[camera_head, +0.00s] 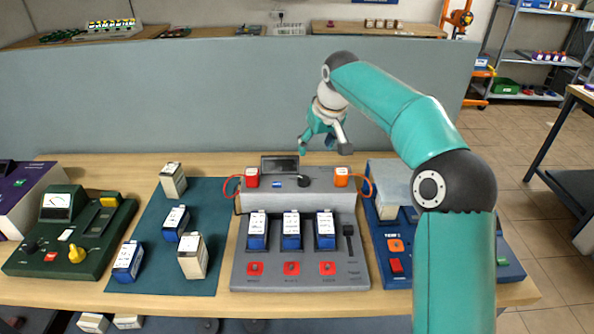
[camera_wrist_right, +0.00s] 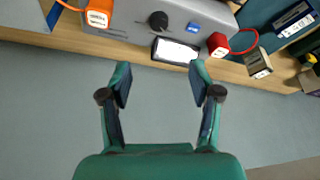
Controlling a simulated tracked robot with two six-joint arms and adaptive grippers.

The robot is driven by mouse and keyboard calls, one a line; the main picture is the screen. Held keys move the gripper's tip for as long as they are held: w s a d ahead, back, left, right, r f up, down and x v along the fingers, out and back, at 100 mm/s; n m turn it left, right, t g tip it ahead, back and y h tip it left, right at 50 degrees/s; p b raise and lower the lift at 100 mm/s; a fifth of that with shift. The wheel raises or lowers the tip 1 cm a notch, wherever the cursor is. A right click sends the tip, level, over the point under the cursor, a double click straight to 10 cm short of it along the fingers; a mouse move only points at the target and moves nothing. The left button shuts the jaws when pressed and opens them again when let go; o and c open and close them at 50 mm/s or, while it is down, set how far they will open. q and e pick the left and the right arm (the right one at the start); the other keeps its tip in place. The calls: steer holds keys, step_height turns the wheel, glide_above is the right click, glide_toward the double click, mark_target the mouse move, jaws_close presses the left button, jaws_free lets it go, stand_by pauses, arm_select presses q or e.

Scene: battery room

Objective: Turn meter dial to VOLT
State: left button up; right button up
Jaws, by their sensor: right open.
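A grey meter unit (camera_head: 258,202) stands at the middle of the bench, with a small dark display (camera_head: 280,165) at its back edge. Its black round dial (camera_head: 305,180) is on the top face, right of a blue button; the dial also shows in the right wrist view (camera_wrist_right: 158,20). Its pointer and any VOLT marking are too small to read. My right gripper (camera_head: 324,150) is open and empty, above and behind the unit, apart from the dial. In the wrist view its fingers (camera_wrist_right: 160,82) point toward the display and dial. My left gripper is not in view.
A red plug (camera_head: 252,177) and an orange plug (camera_head: 341,176) with wires flank the dial. Several batteries stand on the unit's front and the dark mat (camera_head: 150,268). A green device (camera_head: 68,236) is left, a blue one right. A grey panel (camera_head: 180,90) rises behind the bench.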

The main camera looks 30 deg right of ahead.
mark_target(304, 179)
steer(key=p+x, duration=0.2)
steer(key=x, duration=1.3)
steer(key=shift+w+d+f, duration=0.1)
steer(key=shift+d+f, duration=0.05)
steer(key=shift+f, duration=0.05)
steer(key=shift+w+f+p, duration=0.2)
steer(key=shift+f+p, duration=0.1)
steer(key=shift+f, duration=0.4)
